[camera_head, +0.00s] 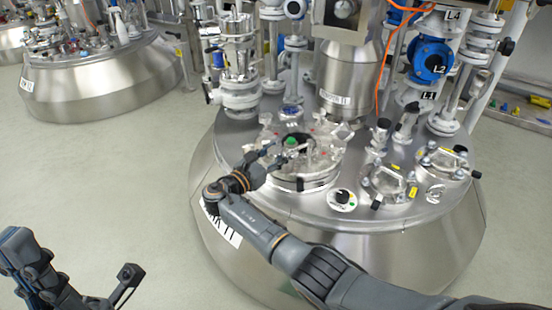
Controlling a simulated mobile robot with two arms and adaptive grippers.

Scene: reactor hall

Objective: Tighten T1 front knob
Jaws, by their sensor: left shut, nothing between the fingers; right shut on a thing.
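The T1 vessel (330,240) is a large steel tank in the middle, its label partly covered by my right arm. A round hatch (318,178) with clamps and a green-centred sight glass (292,142) sits on its top. My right gripper (272,158) reaches in from the lower right and is shut at the hatch's front left edge. It holds what appears to be the front knob, mostly hidden by the fingers. My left gripper (22,245) is at the lower left, over the floor, shut and empty, well away from the tank.
A black round dial (342,197) and smaller flanged ports (388,182) lie right of the hatch. Pipes, a blue valve (430,58) and an orange cable (385,70) rise behind. Another steel tank (100,85) stands at the upper left. The floor between is clear.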

